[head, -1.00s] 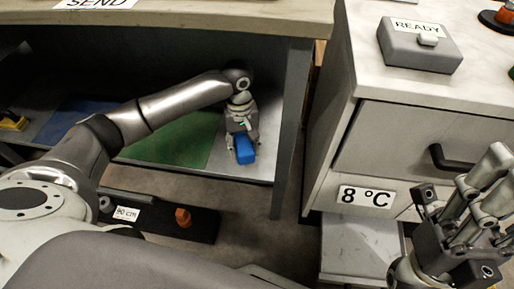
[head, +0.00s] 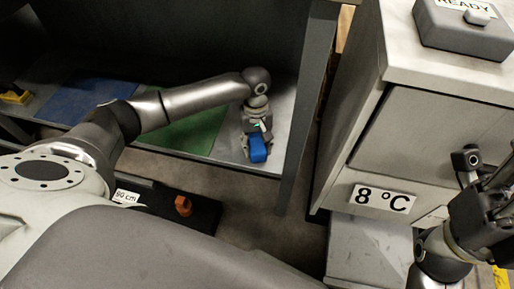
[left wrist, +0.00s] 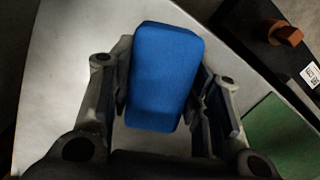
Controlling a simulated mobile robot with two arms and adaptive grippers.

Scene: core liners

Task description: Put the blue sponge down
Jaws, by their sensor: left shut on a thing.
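The blue sponge (head: 258,149) is between the fingers of my left gripper (head: 257,150), low over the bare grey right end of the lower shelf (head: 231,147). In the left wrist view the sponge (left wrist: 164,75) sits between both fingers of the left gripper (left wrist: 163,95), which is shut on it. Whether its underside touches the shelf cannot be told. My right gripper shows only in part at the right edge of the head view, with its fingertips out of sight.
A green mat (head: 194,133) and a blue mat (head: 85,103) lie on the shelf left of the sponge. A drawer cabinet (head: 425,125) with an "8 °C" label (head: 383,199) is further right. An orange piece (head: 183,205) lies on a dark strip in front.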

